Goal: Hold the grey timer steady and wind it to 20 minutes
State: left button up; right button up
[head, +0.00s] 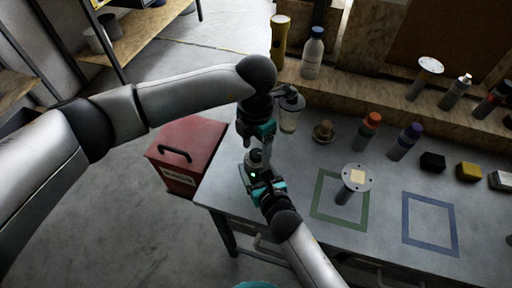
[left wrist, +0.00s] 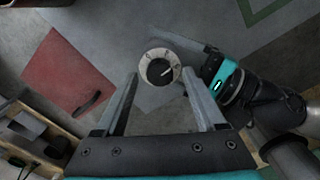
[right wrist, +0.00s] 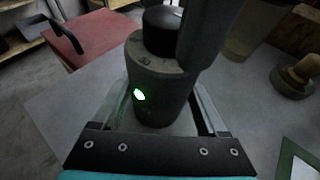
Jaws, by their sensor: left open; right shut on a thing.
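The grey timer (right wrist: 155,92) is a round upright body with a black knob (right wrist: 162,30) on top, and a green spot of light shows on its side. In the left wrist view its pale dial ring (left wrist: 149,57) surrounds the knob, whose white mark points to the upper right. My right gripper (head: 258,176) is shut on the timer's body, one finger on each side. My left gripper (head: 249,146) is open, pointing down above the timer. In the left wrist view its fingers (left wrist: 160,78) stand left and right of the dial, apart from the knob.
The timer is at the left end of the grey workbench (head: 300,165). A red toolbox (head: 185,155) stands left of it. A flanged post (head: 355,178) stands in the green square; the blue square (head: 430,222) is empty. Several bottles and blocks line the back.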

pick_arm(q)
jog(key=shift+f, duration=0.3)
grip_shut()
dwell(0.5)
